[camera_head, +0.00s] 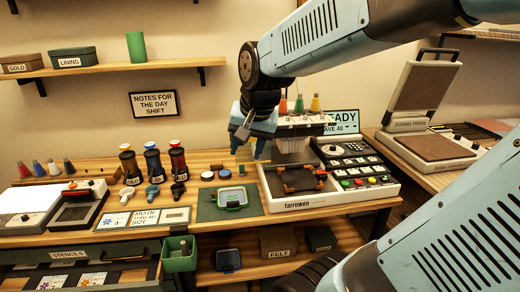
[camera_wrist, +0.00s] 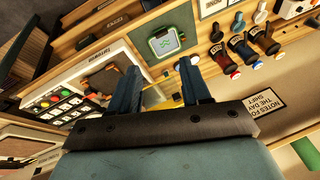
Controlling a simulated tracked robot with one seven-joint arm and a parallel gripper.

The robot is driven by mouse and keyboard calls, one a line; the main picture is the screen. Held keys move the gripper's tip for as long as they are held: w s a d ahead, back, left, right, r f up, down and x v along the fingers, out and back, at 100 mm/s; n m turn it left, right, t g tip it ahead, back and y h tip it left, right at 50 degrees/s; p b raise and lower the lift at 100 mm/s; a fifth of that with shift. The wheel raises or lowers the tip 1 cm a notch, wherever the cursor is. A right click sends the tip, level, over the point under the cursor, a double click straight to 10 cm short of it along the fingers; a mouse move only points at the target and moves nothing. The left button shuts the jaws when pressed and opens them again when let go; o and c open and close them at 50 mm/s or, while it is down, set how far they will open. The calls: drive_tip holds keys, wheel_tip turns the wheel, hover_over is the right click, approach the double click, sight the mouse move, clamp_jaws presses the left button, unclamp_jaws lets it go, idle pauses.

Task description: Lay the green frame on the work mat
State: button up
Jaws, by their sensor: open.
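The green frame (camera_head: 232,198), a small rounded frame with a bright green rim, lies on the dark green work mat (camera_head: 207,211) in the middle of the table. In the wrist view the frame (camera_wrist: 166,41) lies inside the edges of the mat (camera_wrist: 139,38). It looks flat, and nothing holds it. My gripper (camera_head: 250,150) is above and behind the mat, with its fingers pointing down. The gripper (camera_wrist: 164,88) is open, with nothing between its fingers.
The Tarrowen machine (camera_head: 310,203), with a dark and orange frame (camera_head: 298,179) in it, stands right of the mat. Several capped bottles (camera_head: 153,163) stand left. A green bin (camera_head: 179,256) hangs below the front edge.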

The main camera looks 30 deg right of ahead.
drive_tip(key=s+r+n+t, duration=0.1)
drive_tip(key=s+r+n, duration=0.2)
drive_tip(key=s+n, duration=0.3)
drive_tip(key=shift+s+a+h, duration=0.3)
drive_tip(key=shift+s, duration=0.55)
